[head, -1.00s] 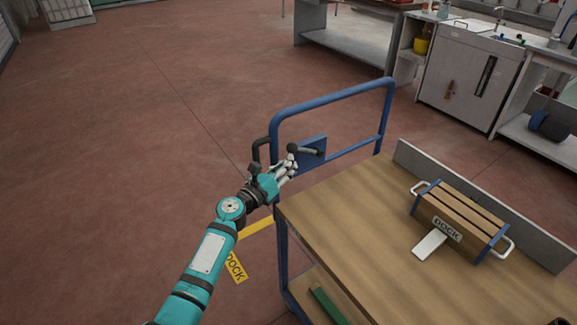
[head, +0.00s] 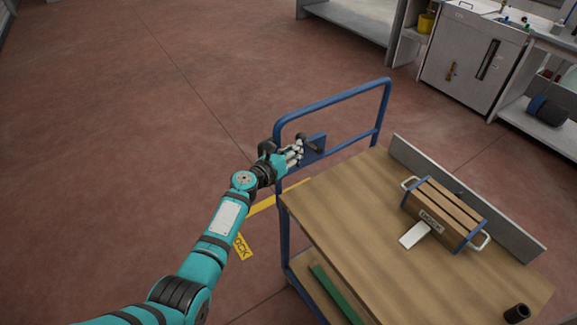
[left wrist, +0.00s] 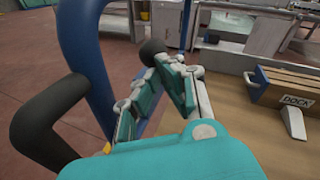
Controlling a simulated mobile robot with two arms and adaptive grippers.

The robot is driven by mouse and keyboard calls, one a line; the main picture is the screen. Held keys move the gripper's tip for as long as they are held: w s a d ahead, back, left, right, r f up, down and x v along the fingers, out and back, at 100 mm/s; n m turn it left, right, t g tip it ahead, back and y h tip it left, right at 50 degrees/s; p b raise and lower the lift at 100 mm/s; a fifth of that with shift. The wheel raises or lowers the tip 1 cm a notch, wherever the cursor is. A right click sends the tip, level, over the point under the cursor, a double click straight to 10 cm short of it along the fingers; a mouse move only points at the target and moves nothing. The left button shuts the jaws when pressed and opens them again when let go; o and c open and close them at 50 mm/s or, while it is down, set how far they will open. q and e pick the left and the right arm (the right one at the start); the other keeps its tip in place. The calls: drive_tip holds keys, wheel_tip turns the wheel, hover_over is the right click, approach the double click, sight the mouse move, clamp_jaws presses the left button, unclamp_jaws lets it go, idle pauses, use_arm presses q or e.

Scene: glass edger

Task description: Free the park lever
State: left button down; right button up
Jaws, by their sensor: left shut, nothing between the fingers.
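The park lever (head: 313,146) is a dark short lever on a blue plate (head: 315,157) fixed to the cart's blue rail. My left gripper (head: 298,148) is right at the lever, its pale fingers overlapping the lever's knob end in the head view. It is shut with nothing between its fingers. In the left wrist view a dark round knob (left wrist: 152,50) shows just beyond the fingertips (left wrist: 166,70); I cannot tell whether they touch. My right gripper is not in view.
The cart's wooden top (head: 340,210) carries a wood-slatted DOCK box (head: 450,208) and a black cylinder (head: 517,313). A dark curved bar (left wrist: 45,120) stands left of my gripper, beside the blue rail (left wrist: 88,60). Yellow floor marking (head: 243,247) lies under my arm. Floor to the left is clear.

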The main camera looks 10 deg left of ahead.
use_arm(q)
drive_tip(key=shift+w+d+r+p, duration=0.35)
drive_tip(key=shift+w+d+r, duration=0.15)
drive_tip(key=shift+r, duration=0.25)
drive_tip(key=shift+w+d+r+p, duration=0.35)
drive_tip(key=shift+d+r, duration=0.1)
drive_tip(key=shift+r, duration=0.25)
drive_tip(key=shift+d, duration=0.1)
